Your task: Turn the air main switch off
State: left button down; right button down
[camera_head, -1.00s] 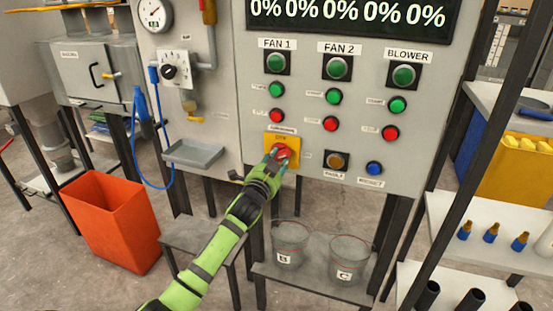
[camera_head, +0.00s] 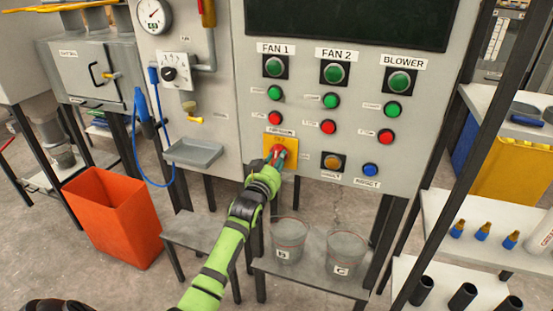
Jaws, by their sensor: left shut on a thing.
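A red rotary switch (camera_head: 278,150) sits on a yellow plate (camera_head: 287,143) low on the grey control panel (camera_head: 225,110). The small label above the plate is too blurred to read. My left gripper (camera_head: 275,157), on the green arm, is shut on the red switch and hides much of it. The exact angle of the switch cannot be made out. The display (camera_head: 345,22) at the top of the panel is dark. My right gripper is not in view.
Green and red buttons for FAN 1, FAN 2 and BLOWER (camera_head: 398,82) line the panel. A grey tray (camera_head: 193,152) juts out at left. Two clear buckets (camera_head: 288,240) stand on a low shelf below. An orange bin (camera_head: 115,217) stands on the floor.

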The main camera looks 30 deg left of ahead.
pick_arm(q)
jog(key=shift+r+n, duration=0.1)
jog(key=shift+n, duration=0.6)
jog(key=c, duration=0.9)
grip_release()
jog(key=v, duration=1.2)
